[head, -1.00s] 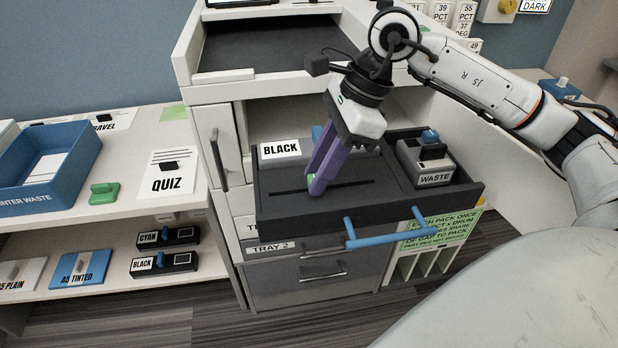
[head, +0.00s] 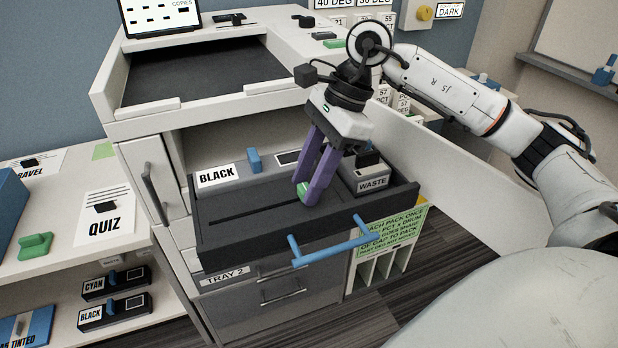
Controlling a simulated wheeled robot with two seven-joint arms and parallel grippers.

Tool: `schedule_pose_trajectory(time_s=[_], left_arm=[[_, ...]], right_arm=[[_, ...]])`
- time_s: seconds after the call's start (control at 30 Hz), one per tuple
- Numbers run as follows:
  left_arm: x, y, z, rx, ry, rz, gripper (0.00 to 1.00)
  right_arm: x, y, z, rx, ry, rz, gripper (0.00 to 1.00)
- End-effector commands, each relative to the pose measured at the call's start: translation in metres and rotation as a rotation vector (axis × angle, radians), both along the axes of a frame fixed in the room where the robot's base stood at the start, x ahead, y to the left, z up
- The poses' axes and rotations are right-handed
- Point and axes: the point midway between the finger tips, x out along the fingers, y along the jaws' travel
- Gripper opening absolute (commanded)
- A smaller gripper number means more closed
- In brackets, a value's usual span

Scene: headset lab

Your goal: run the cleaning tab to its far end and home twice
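The green cleaning tab (head: 303,189) stands in the slot of the dark pulled-out tray (head: 235,232), toward the slot's right part in the head view. My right gripper (head: 308,192) reaches down from above with its purple fingers on either side of the tab. It appears shut on the tab; the fingers partly hide the tab and the slot's right end. My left gripper is not in view.
The BLACK unit (head: 217,177) with a blue knob sits behind the slot. The WASTE box (head: 372,182) sits on the tray's right side. A blue handle (head: 335,252) juts from the tray's front. A white shelf (head: 50,255) stands at left.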

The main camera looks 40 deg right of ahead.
Motion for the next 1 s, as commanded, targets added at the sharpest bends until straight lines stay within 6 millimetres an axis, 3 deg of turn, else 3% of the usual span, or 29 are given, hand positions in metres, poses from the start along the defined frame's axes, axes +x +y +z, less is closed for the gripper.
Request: schedule_pose_trajectory(time_s=[0.4, 0.8, 1.0], left_arm=[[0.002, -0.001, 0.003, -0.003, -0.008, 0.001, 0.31], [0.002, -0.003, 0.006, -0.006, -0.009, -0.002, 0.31], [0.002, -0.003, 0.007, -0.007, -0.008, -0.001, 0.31]], right_arm=[[0.000, -0.002, 0.005, 0.000, 0.001, -0.002, 0.42], [-0.008, -0.028, 0.072, 0.001, -0.003, -0.002, 0.42], [-0.011, -0.036, 0.092, 0.001, -0.001, -0.001, 0.42]])
